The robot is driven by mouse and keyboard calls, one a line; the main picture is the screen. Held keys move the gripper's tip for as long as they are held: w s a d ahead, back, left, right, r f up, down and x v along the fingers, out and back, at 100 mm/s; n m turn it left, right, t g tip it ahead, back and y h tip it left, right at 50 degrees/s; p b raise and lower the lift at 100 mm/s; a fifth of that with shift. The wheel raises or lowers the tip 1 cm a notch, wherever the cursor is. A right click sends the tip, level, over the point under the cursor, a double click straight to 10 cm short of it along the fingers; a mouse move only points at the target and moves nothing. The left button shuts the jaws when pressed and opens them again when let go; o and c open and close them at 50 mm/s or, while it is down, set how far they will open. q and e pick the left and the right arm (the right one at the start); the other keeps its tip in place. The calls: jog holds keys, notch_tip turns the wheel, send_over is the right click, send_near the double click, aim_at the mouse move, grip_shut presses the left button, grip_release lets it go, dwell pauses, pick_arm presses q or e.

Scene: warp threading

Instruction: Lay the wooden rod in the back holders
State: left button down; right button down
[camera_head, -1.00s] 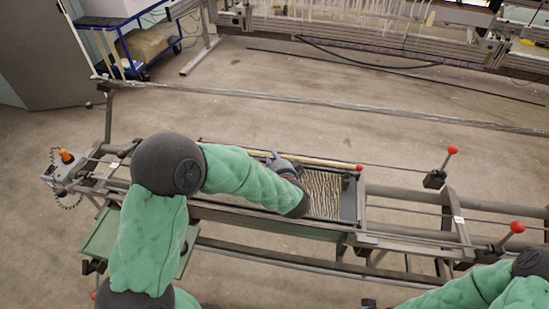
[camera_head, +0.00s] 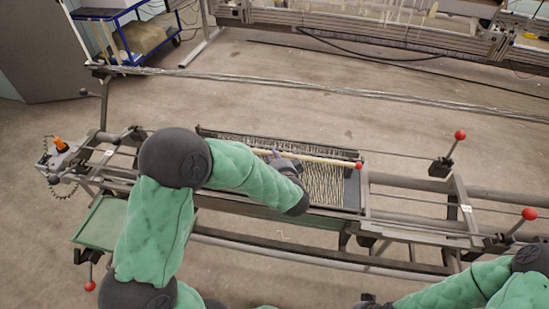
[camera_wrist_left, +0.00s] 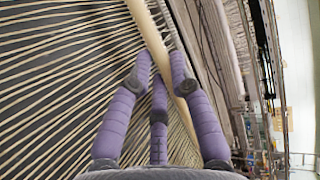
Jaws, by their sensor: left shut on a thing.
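The pale wooden rod (camera_head: 325,160) runs left to right over the warp threads, just in front of the dark back bar of the loom frame (camera_head: 230,134). A red knob (camera_head: 359,166) shows at its right end. My left gripper (camera_head: 277,158) is shut on the rod near its middle. In the left wrist view, the rod (camera_wrist_left: 150,35) passes between the purple fingers of that gripper (camera_wrist_left: 160,82). I cannot tell whether the rod touches the holders; my arm hides part of the loom. My right gripper (camera_head: 369,303) barely shows at the bottom edge.
Pale warp threads (camera_head: 325,186) fill the loom bed below the rod. Red-knobbed levers (camera_head: 460,135) stand on the right side. A green tray (camera_head: 103,222) is at the left front.

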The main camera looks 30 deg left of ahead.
pick_arm(q)
jog(key=shift+f+b, duration=0.5)
jog(key=shift+b, duration=0.2)
dwell(0.6)
jog(key=c, duration=1.1)
grip_release()
jog(key=shift+o, duration=0.2)
jog(key=v, duration=1.2)
jog(key=shift+s, duration=0.1)
